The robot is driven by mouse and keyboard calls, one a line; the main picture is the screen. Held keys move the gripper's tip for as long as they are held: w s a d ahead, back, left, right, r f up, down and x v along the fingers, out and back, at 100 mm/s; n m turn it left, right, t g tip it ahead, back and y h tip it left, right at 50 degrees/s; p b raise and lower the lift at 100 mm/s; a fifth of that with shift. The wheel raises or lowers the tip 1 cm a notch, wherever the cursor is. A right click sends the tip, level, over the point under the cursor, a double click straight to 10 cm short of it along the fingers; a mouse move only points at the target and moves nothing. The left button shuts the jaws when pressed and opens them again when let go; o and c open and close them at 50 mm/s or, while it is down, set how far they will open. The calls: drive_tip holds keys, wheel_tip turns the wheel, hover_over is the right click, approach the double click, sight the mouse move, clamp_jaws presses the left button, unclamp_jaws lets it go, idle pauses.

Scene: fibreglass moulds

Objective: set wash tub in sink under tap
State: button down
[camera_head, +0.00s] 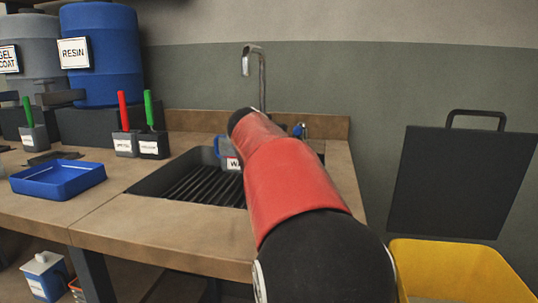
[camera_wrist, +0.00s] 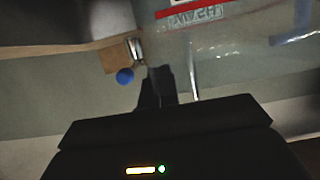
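The wash tub (camera_head: 231,161), grey with a blue handle and a white label reading "WA", shows in the head view at the back of the sink (camera_head: 158,183), partly behind my arm. Whether it rests on the sink's dark bars or hangs above them cannot be told. The tap (camera_head: 262,72) rises behind the sink, its spout above and right of the visible tub part. In the wrist view the translucent tub (camera_wrist: 225,45) fills the upper right, its label upside down. My gripper (camera_wrist: 165,85) reaches close to it; its hold is unclear. The head view hides my fingertips.
A blue tray (camera_head: 58,180) and several brush holders (camera_head: 125,142) stand on the counter left of the sink. Blue and grey drums stand behind. A yellow bin (camera_head: 460,275) with a raised dark lid is at right. A blue knob (camera_wrist: 125,76) shows near my gripper.

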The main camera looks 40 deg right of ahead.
wheel_tip(320, 180, down, 4)
drive_tip(key=shift+f+b, duration=0.1)
drive_tip(key=shift+b, duration=1.15)
drive_tip(key=c, duration=2.1)
unclamp_jaws()
drive_tip(key=o, duration=0.5)
drive_tip(key=shift+c, duration=0.2)
